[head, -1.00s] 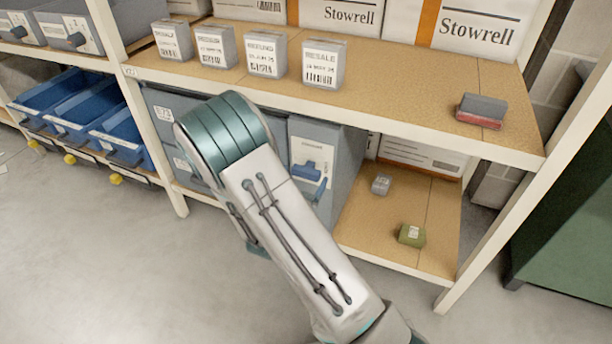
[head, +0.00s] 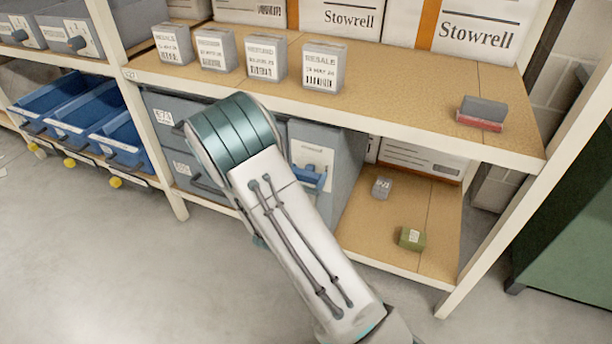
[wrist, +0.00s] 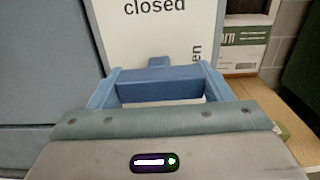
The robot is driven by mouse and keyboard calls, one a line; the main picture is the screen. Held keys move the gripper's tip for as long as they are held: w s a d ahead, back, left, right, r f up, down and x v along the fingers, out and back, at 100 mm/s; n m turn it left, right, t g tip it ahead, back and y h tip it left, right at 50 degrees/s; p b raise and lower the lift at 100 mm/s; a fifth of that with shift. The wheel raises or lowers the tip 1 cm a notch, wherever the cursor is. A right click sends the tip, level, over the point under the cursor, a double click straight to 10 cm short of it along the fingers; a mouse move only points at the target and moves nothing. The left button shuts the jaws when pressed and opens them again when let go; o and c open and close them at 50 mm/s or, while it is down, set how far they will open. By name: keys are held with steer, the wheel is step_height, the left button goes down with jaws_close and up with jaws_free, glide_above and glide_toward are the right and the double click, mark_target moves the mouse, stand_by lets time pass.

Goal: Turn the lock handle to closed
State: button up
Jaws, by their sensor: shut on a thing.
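The lock handle (head: 308,180) is blue and sits on a white label plate (head: 312,157) on the front of a grey cabinet. In the wrist view a short blue stub of the handle (wrist: 159,62) shows above my gripper (wrist: 160,88), pointing up toward the word "closed" on the plate (wrist: 165,32). The letters "en" run sideways at the plate's right. My gripper is shut on the handle, its blue fingers hiding most of it. In the head view my arm covers the gripper and part of the cabinet.
The grey cabinet (head: 345,165) stands under a shelf (head: 400,95) bearing several grey boxes and a red-grey block (head: 482,113). A small grey block (head: 381,187) and a green block (head: 411,239) lie on the lower shelf. Blue bins (head: 120,140) are at left.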

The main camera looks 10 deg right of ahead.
steer(key=shift+r+n+p, duration=0.15)
steer(key=shift+n+p, duration=0.15)
steer(key=shift+p, duration=0.15)
steer(key=n+p, duration=0.3)
steer(key=p, duration=0.1)
steer(key=shift+r, duration=0.15)
steer(key=n+p, duration=0.5)
steer(key=p, duration=0.1)
steer(key=n+p, duration=0.4)
steer(key=shift+n, duration=0.4)
steer(key=n+p, duration=0.1)
steer(key=n, duration=0.1)
steer(key=n+p, duration=0.1)
steer(key=n, duration=0.1)
steer(key=shift+f+p, duration=0.3)
steer(key=shift+p, duration=0.1)
steer(key=shift+n, duration=0.3)
steer(key=o, duration=1)
steer(key=shift+a, duration=0.1)
